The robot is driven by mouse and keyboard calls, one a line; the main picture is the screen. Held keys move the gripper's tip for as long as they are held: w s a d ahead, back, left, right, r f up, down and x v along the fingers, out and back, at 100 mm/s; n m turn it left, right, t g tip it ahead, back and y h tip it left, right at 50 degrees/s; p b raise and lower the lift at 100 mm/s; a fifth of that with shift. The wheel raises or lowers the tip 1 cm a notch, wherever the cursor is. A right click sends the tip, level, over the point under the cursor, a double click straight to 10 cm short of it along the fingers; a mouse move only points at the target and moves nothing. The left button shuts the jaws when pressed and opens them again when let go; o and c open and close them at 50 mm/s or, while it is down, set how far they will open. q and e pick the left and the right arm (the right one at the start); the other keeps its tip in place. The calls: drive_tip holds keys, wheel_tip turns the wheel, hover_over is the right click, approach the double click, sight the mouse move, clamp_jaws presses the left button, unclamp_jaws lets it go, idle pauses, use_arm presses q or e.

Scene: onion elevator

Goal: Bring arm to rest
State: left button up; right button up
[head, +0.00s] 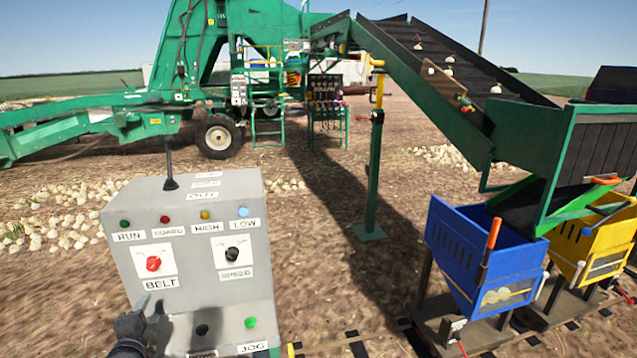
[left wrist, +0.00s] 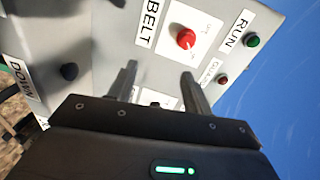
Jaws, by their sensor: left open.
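My left gripper (head: 148,312) is at the lower left of the head view, in front of the lower left part of the grey control box (head: 120,215). In the left wrist view its two fingers (left wrist: 160,82) stand apart with nothing between them. They point at the panel face, near the red BELT knob (left wrist: 186,39). The knob also shows in the head view (head: 153,263), above the gripper. I cannot tell whether a fingertip touches the panel. My right gripper is not in view.
The panel has a black speed knob (head: 233,254), a green JOG button (head: 251,322) and a row of lamps. A blue hopper (head: 455,245) and a yellow hopper (head: 575,235) stand at the right under a green conveyor (head: 425,85).

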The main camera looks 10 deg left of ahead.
use_arm(q)
drive_tip(key=s+d+f+n+g+h, duration=0.4)
drive_tip(key=s+d+f+n+g, duration=0.25)
drive_tip(key=s+d+f, duration=0.8)
drive_tip(key=s+d+f+n+g+h, duration=0.1)
drive_tip(key=s+d+n+g, duration=0.2)
drive_tip(key=s, duration=0.6)
drive_tip(key=s+d+n+g, duration=0.2)
drive_tip(key=s+d+g, duration=0.15)
drive_tip(key=s, duration=0.55)
wheel_tip(320, 180, down, 27)
drive_tip(key=s, duration=0.1)
drive_tip(key=s+a+f+g, duration=0.2)
drive_tip(key=s+f, duration=1.3)
drive_tip(key=s, duration=0.1)
drive_tip(key=shift+s+a+f+m, duration=0.15)
drive_tip(key=shift+s+m, duration=0.2)
